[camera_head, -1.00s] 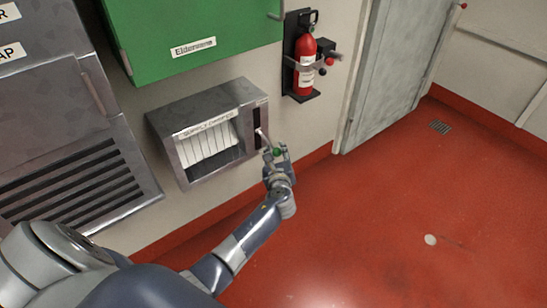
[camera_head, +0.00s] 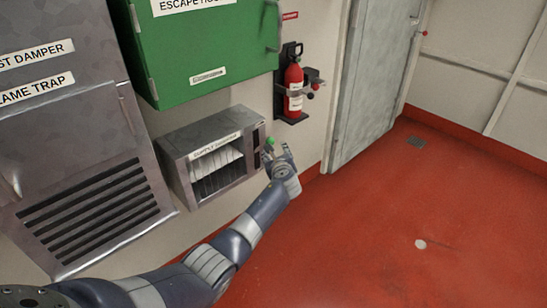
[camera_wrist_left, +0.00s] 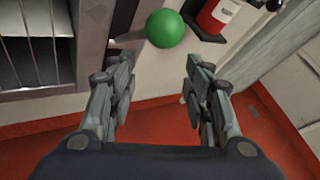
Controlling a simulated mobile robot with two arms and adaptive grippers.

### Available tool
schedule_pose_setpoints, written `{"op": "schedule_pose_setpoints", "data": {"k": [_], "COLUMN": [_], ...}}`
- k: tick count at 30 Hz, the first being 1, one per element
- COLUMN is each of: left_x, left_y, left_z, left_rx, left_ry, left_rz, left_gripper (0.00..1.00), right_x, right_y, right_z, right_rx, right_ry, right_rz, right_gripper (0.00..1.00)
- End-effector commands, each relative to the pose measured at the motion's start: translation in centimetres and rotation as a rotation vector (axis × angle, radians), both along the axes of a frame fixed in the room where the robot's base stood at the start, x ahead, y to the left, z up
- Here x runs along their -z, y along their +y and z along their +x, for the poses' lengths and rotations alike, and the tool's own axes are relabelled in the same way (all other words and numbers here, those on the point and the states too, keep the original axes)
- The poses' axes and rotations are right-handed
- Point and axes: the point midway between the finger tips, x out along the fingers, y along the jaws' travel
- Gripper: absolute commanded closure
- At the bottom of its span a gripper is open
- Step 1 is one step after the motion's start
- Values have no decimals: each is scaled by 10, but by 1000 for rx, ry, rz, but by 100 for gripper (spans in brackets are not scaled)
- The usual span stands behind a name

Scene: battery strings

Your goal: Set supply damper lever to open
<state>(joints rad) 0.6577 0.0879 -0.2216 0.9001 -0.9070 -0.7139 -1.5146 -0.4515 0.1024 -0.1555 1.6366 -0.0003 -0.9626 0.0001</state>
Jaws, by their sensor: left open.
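The supply damper (camera_head: 203,136) is a grey metal box on the wall with a label and pale slats (camera_head: 217,170); dark gaps show between the slats. Its lever ends in a green knob (camera_head: 270,142) at the box's right side, by a dark slot (camera_head: 257,150). The knob also shows in the left wrist view (camera_wrist_left: 166,28). My left gripper (camera_head: 277,152) is just below the knob. In the wrist view its two fingers (camera_wrist_left: 160,70) are apart with nothing between them, and the knob lies beyond the tips. My right gripper is out of view.
A green cabinet (camera_head: 205,50) hangs above the damper. A red fire extinguisher (camera_head: 293,85) is on the wall to the right, beside a grey door (camera_head: 375,80). A grey louvred panel (camera_head: 90,205) is at left. The red floor (camera_head: 430,200) at right is clear.

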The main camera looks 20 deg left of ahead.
Motion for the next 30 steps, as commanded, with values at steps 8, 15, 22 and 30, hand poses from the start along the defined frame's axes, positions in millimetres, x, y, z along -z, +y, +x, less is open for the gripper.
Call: {"op": "schedule_pose_setpoints", "data": {"k": [8, 15, 22, 30], "left_x": [2, -4, -13, -26], "left_y": [0, -9, -24, -42], "left_z": [-2, -16, -38, -68], "left_rx": [-2, -2, 0, 1], "left_ry": [2, -1, 0, -1], "left_rz": [-2, -2, -1, -2], "left_gripper": [54, 54, 54, 54], "right_x": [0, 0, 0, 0], "right_y": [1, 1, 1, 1], "right_z": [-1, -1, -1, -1], "right_rx": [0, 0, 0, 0], "right_ry": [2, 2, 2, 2], "right_rz": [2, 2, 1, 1], "right_gripper": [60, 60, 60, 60]}}
